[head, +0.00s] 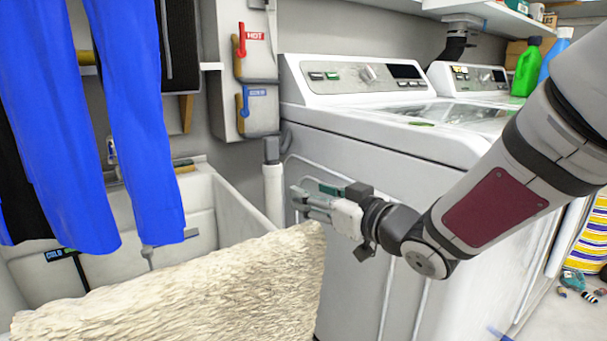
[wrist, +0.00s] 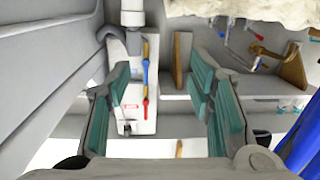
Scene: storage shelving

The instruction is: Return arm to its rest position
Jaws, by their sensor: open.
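My gripper (head: 312,198) is in front of the near washing machine (head: 390,135), beside its left front corner. It points left toward the utility sink (head: 235,212). In the wrist view the two teal-padded fingers (wrist: 163,100) are spread wide apart with nothing between them. My arm reaches in from the right side of the head view. A cream fleecy cloth (head: 190,290) lies just below and left of the gripper; I cannot tell whether they touch. It also shows at the top of the wrist view (wrist: 250,12).
Blue trousers (head: 125,100) hang at the left over the sink. Hot and cold valve boxes (head: 255,55) are on the wall behind. A green bottle (head: 527,68) and a blue bottle (head: 556,52) stand at the back right. Small items (head: 575,283) lie on the floor at right.

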